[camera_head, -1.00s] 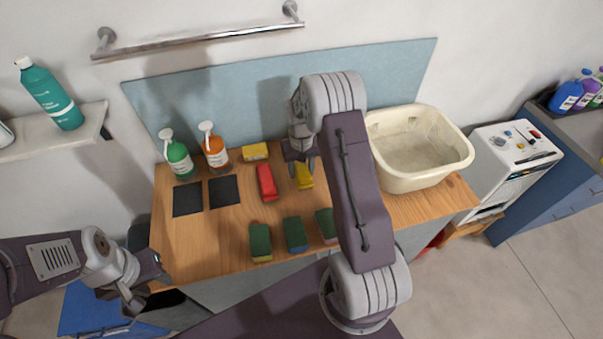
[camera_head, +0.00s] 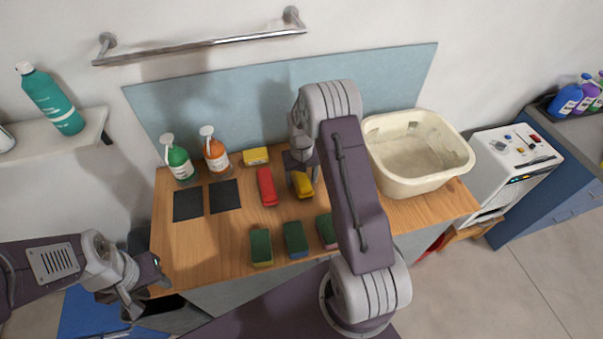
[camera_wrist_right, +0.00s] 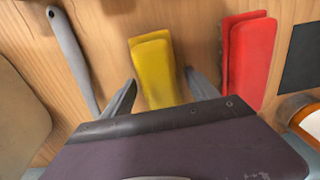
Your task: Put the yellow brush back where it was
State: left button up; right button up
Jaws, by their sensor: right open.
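The yellow brush (camera_head: 303,183) lies on the wooden counter to the right of a red brush (camera_head: 267,187). In the right wrist view the yellow brush (camera_wrist_right: 154,72) sits between the two fingers of my right gripper (camera_wrist_right: 160,90), which are apart on either side of it. In the head view my right gripper (camera_head: 302,178) is low over the yellow brush and partly covers it. My left gripper (camera_head: 150,284) hangs at the counter's front left edge, away from the brushes; its jaws are too small to read.
The red brush also shows in the wrist view (camera_wrist_right: 248,55), close beside. Several green-topped sponges (camera_head: 261,246) line the front. A cream basin (camera_head: 417,185) stands right.

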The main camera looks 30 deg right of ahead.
aim_at(301, 175)
notch_tip(301, 175, up, 12)
jog(key=b, duration=0.1)
jog(key=s+a, duration=0.3)
jog(key=s, duration=0.3)
jog(key=s+a+f+n, duration=0.1)
jog(key=s+a, duration=0.3)
jog(key=s, duration=0.1)
jog(key=s+a+n+t, duration=0.1)
jog(key=s+a, duration=0.3)
jog(key=s, duration=0.2)
jog(key=shift+s+f, duration=0.35)
jog(key=shift+f, duration=0.05)
jog(key=shift+s+f, duration=0.1)
jog(key=shift+s, duration=0.15)
jog(key=shift+w+d+f, duration=0.1)
jog(key=shift+w, duration=0.15)
jog(key=shift+s, duration=0.1)
